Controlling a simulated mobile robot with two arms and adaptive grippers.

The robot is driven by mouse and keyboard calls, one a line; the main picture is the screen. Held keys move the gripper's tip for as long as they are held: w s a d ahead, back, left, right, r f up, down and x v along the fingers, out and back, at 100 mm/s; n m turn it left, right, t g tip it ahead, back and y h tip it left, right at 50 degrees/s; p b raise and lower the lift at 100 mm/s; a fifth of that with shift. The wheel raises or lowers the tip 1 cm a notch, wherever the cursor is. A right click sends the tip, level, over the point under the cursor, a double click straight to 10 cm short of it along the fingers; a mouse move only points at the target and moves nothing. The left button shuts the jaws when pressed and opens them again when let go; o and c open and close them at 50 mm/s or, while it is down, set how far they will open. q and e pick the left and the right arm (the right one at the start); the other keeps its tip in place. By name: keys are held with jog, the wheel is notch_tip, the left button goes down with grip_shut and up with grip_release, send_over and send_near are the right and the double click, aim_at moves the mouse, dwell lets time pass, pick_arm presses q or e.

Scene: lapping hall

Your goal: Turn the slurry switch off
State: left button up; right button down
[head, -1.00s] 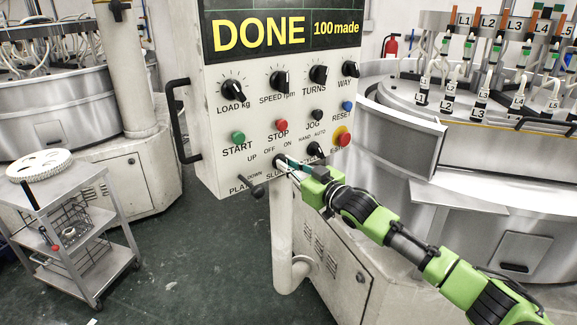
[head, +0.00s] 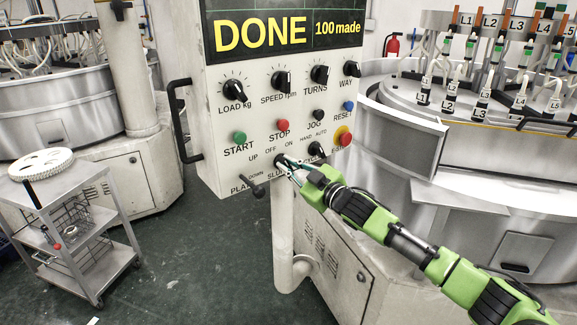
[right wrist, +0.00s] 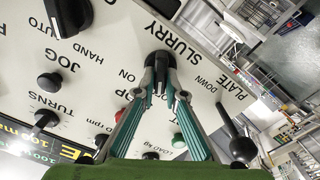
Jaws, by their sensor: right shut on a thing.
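The slurry switch (head: 280,160) is a small black knob low on the white control panel (head: 215,160), between the OFF and ON labels. My right gripper (head: 285,164) reaches it from the lower right, and its teal fingers are closed around it. In the right wrist view the switch (right wrist: 160,72) sits between the two fingertips (right wrist: 161,84), beside the word SLURRY. The fingers cover much of the knob, so I cannot tell which label it points to. My left gripper is not in view.
The plate lever (head: 258,191) is just left of the switch, and the hand/auto knob (head: 316,149) is right of it. The red emergency button (head: 344,139) sits above my arm. A grey cart (head: 75,235) stands at left. Open floor lies between cart and panel.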

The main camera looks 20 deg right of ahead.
jog(key=c, duration=2.1)
grip_release()
jog(key=v, duration=1.2)
